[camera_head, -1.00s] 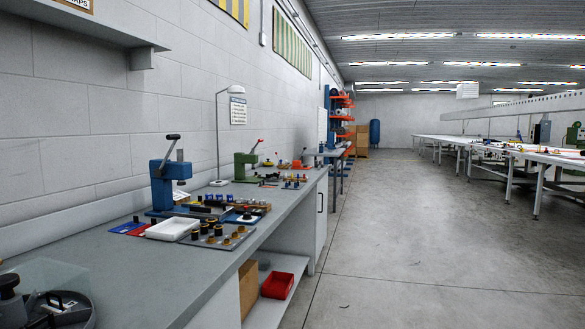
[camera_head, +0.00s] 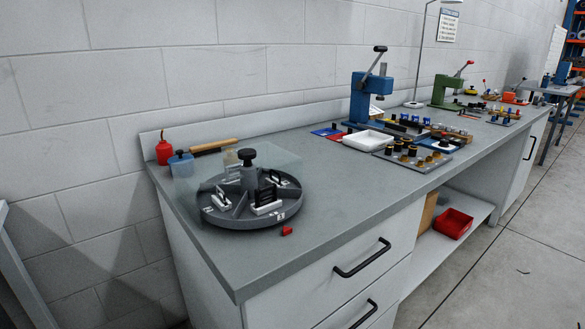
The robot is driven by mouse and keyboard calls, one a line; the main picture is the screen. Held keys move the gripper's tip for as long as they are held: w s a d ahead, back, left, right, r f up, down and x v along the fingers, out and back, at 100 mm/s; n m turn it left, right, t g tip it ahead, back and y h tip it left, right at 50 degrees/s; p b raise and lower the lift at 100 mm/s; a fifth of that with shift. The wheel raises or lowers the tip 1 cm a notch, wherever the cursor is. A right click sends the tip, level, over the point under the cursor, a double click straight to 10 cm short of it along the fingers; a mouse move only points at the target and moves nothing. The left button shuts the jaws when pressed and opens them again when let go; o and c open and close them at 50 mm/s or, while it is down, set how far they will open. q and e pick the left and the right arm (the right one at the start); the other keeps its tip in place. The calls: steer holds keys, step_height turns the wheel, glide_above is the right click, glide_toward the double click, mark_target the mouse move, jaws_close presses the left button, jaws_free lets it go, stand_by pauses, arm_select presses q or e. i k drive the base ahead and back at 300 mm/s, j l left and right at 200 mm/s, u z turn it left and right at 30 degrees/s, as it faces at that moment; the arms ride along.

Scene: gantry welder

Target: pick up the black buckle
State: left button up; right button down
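A round grey tray (camera_head: 289,213) with several compartments and a central knob (camera_head: 247,157) stands near the left end of the workbench. Black buckle-like frames stand in it: one at the front right (camera_head: 267,195) near white pieces, and one at the left (camera_head: 221,194). More dark shapes sit behind, on the right side of the tray; they are too small to tell apart. A clear panel stands around the back of the tray. Neither of my grippers is in view.
A small red piece (camera_head: 287,230) lies in front of the tray. A red bottle (camera_head: 164,151), a blue-lidded jar (camera_head: 181,163) and a brush (camera_head: 213,146) stand or lie behind it. A white tray (camera_head: 367,141) and blue press (camera_head: 365,98) are farther right. Bench space between is clear.

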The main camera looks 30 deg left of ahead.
mark_target(273, 196)
steer(key=u, duration=1.1)
steer(key=i+l, duration=0.05)
steer(key=l, duration=0.05)
